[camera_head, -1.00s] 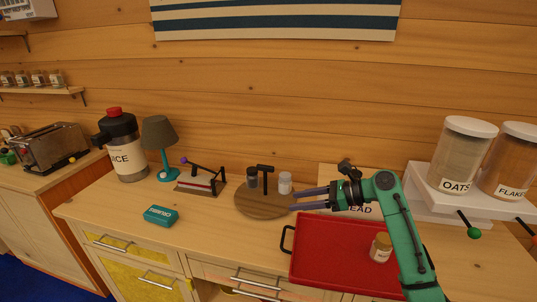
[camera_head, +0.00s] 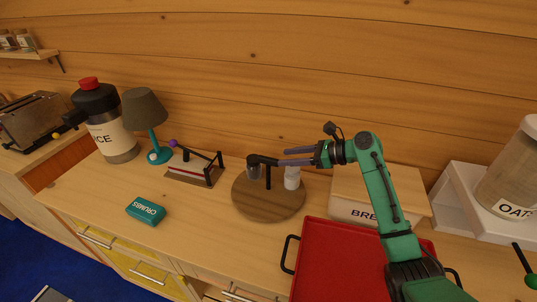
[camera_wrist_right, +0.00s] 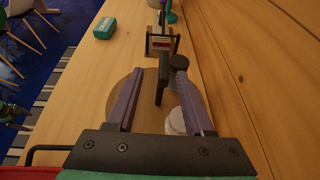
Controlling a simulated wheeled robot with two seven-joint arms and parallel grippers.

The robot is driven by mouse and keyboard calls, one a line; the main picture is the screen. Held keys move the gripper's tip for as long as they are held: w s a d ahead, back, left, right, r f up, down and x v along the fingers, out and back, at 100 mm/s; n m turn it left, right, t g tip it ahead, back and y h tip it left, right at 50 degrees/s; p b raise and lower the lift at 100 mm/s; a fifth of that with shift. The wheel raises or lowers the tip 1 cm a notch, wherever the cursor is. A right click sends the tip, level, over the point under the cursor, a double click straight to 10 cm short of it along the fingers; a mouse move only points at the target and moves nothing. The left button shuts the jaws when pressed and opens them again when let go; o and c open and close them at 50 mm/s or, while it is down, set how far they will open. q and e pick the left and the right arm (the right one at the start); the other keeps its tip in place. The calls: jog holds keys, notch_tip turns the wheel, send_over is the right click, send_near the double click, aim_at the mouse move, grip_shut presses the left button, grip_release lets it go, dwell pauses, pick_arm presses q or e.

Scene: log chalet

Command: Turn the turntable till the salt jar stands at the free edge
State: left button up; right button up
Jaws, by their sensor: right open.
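The round wooden turntable (camera_head: 268,207) lies on the counter and also shows in the right wrist view (camera_wrist_right: 150,122). A black T-shaped handle (camera_head: 268,180) stands up from it. The white-filled salt jar (camera_head: 292,181) stands at its back right, partly hidden by my gripper; a white jar top shows beside the right-hand finger in the wrist view (camera_wrist_right: 176,122). A dark-filled jar (camera_head: 253,170) stands at the back left. My right gripper (camera_head: 282,157) is open above the turntable, with the handle (camera_wrist_right: 162,78) between its fingers in the wrist view.
A red tray (camera_head: 330,260) with black handles lies right of the turntable, near a bread box (camera_head: 350,210). A small rack (camera_head: 195,170), teal lamp (camera_head: 146,112) and teal box (camera_head: 145,211) are at left. The wooden wall is close behind.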

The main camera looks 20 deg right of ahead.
aim_at(269, 158)
jog(key=x, duration=0.7)
jog(key=shift+w+d+f+p, duration=0.1)
jog(key=shift+w+f+p, duration=0.3)
jog(key=shift+w, duration=0.1)
jog(key=c, duration=0.8)
pick_arm(q)
jog(key=shift+w+d+r, duration=0.2)
jog(key=shift+w+r, duration=0.15)
jog(key=shift+w, duration=0.15)
jog(key=shift+w+d+r, duration=0.15)
jog(key=shift+w+r, duration=0.15)
jog(key=shift+w, duration=0.15)
pick_arm(e)
grip_shut()
